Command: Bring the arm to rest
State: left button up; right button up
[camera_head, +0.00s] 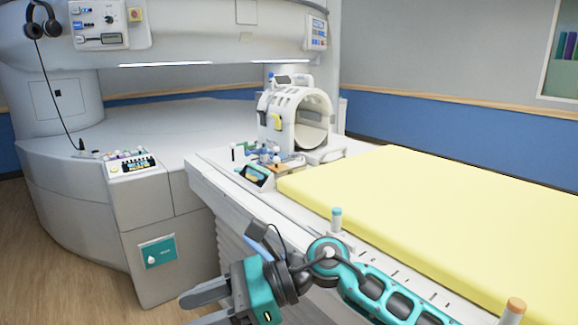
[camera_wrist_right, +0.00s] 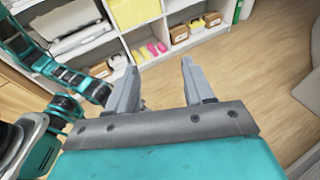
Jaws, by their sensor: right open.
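My right arm (camera_head: 385,295) reaches in from the lower right of the head view, in front of the side of the patient table. My right gripper (camera_head: 188,309) is at its end, at the bottom of that view, pointing left. Its fingers are apart with nothing between them; they also show over the floor in the right wrist view (camera_wrist_right: 158,70). A teal arm part of mine (camera_wrist_right: 60,72) shows at the left of the wrist view. My left gripper cannot be made out.
The yellow mattress (camera_head: 430,205) lies on the table, with a white head coil (camera_head: 295,118) at its far end. The scanner (camera_head: 150,170) stands at the left. White shelves (camera_wrist_right: 140,45) with boxes show in the wrist view, with clear wooden floor (camera_wrist_right: 245,75) beside them.

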jog(key=w+d+r+m+t+y+p, duration=0.1)
jog(key=d+m+t+y, duration=0.25)
jog(key=m+t, duration=0.45)
jog(key=w+d+r+m+t+y, duration=0.1)
jog(key=w+d+m+t+y, duration=0.2)
jog(key=m, duration=0.8)
jog(key=d+f+m+t+h, duration=0.8)
jog(key=d+m+t+h, duration=0.15)
jog(key=m, duration=0.95)
jog(key=s+d+f+m+g+h+p, duration=0.1)
jog(key=s+d+f+m+g+h, duration=0.2)
jog(key=s+d+f+m, duration=0.4)
jog(key=s+d+f+m+g+h+p, duration=0.1)
jog(key=s+d+f+m+g+h, duration=0.2)
jog(key=s+d+f+m+h, duration=0.3)
notch_tip(320, 180, down, 7)
jog(key=d+m, duration=0.1)
jog(key=m, duration=0.2)
jog(key=shift+s, duration=0.4)
jog(key=shift+r, duration=0.15)
jog(key=shift+c, duration=0.2)
